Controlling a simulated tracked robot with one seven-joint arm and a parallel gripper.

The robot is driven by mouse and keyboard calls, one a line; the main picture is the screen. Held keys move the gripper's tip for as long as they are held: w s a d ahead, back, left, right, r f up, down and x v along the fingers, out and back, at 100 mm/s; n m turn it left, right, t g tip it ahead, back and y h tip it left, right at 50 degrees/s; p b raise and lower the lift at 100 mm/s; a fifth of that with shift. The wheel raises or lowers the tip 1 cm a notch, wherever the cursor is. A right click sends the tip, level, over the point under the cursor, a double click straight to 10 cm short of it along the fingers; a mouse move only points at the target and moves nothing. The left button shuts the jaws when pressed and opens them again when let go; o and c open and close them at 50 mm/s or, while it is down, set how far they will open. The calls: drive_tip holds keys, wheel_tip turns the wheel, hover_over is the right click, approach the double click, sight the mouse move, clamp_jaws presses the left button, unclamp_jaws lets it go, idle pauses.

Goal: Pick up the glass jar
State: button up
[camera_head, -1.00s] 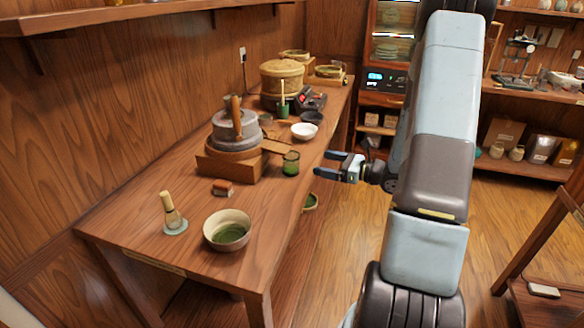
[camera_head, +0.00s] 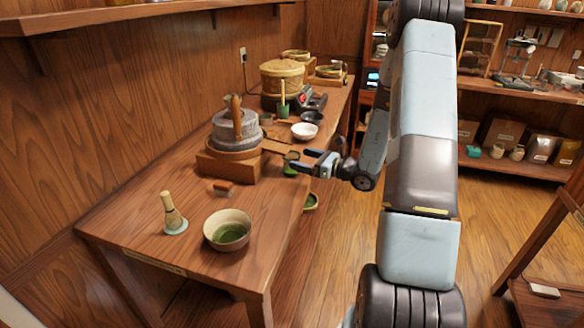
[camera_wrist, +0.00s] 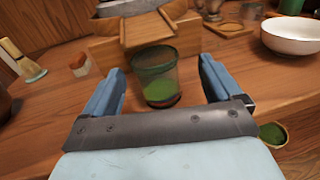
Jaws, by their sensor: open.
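The glass jar (camera_wrist: 156,80) is a small clear vessel with green contents and a dark green rim. It stands upright on the wooden table, in front of the mill's wooden base. In the head view the jar (camera_head: 290,165) is partly hidden by my fingers. My gripper (camera_head: 298,160) is open and comes in from the right at the table's front edge. In the wrist view my gripper's (camera_wrist: 158,82) two blue fingers lie left and right of the jar, with gaps visible on both sides. I cannot tell how deep the jar is between them.
The stone mill (camera_head: 236,128) on its wooden base (camera_head: 228,168) stands just behind the jar. A white bowl (camera_head: 304,131) is farther back. A tea bowl (camera_head: 228,230), a whisk (camera_head: 172,214) and a small brush (camera_head: 223,188) are nearer.

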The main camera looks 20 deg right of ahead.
sight(299, 160)
drive_tip(key=shift+s+a+x, duration=0.1)
drive_tip(key=shift+x, duration=1.1)
drive_tip(key=shift+s+a+x, duration=0.1)
drive_tip(key=shift+s+x, duration=0.05)
drive_tip(key=shift+x, duration=1)
drive_tip(key=shift+f, duration=0.1)
drive_tip(key=shift+c, duration=0.4)
drive_tip(key=c, duration=1.1)
drive_tip(key=shift+c, duration=0.2)
